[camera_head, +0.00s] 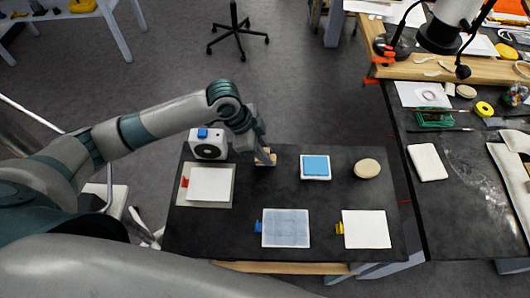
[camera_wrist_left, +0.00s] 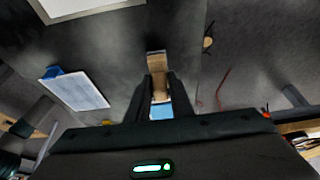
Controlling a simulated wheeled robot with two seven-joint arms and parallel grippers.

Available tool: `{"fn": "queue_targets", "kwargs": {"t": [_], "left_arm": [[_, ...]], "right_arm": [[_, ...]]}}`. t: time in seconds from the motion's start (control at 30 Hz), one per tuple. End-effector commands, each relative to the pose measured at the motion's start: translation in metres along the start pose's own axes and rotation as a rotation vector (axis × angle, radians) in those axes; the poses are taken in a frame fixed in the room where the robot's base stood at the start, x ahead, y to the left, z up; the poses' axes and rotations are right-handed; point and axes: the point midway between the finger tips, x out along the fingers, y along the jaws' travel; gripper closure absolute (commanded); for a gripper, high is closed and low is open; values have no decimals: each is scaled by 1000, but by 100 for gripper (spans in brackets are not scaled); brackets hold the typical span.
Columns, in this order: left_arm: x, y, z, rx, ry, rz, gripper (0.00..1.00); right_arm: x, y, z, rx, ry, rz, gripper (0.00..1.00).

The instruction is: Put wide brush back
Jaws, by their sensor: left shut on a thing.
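My left gripper (camera_head: 261,152) is over the back part of the black table, between the white box with a round dark front (camera_head: 208,146) and the blue pad (camera_head: 315,165). It is shut on the wide brush (camera_head: 268,160), of which a small tan part shows at the fingertips. In the left wrist view, the brush (camera_wrist_left: 156,66) stands out as a flat, light brown piece between the two dark fingers (camera_wrist_left: 161,92). Its far end is greyish. I cannot tell if it touches the table. My right gripper is not in view.
The black table (camera_head: 290,194) carries a white sheet with a red clip (camera_head: 208,184), a bluish sheet (camera_head: 286,228), a white sheet with a yellow clip (camera_head: 366,229) and a round tan disc (camera_head: 367,168). A cluttered bench (camera_head: 460,205) stands at right. The table's middle is clear.

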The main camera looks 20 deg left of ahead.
Motion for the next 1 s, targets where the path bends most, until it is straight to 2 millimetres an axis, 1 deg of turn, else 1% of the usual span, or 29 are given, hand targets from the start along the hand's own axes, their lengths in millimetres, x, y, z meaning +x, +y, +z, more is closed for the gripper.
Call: {"fn": "queue_targets", "kwargs": {"t": [0.03,0.2,0.53,0.57,0.6,0.63,1.0], "left_arm": [[4,1,2,-2,-2,3,98],[13,0,6,0,-1,0,98],[16,0,7,1,-1,0,98],[16,0,7,1,-1,0,78],[16,0,7,1,-1,0,68],[16,0,7,1,-1,0,62],[14,0,6,1,-1,-1,62]], "right_arm": [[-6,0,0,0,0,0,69],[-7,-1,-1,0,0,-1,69],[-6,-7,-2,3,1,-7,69],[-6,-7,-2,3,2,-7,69],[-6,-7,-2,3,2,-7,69],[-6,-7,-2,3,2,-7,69],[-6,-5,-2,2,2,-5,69]]}}
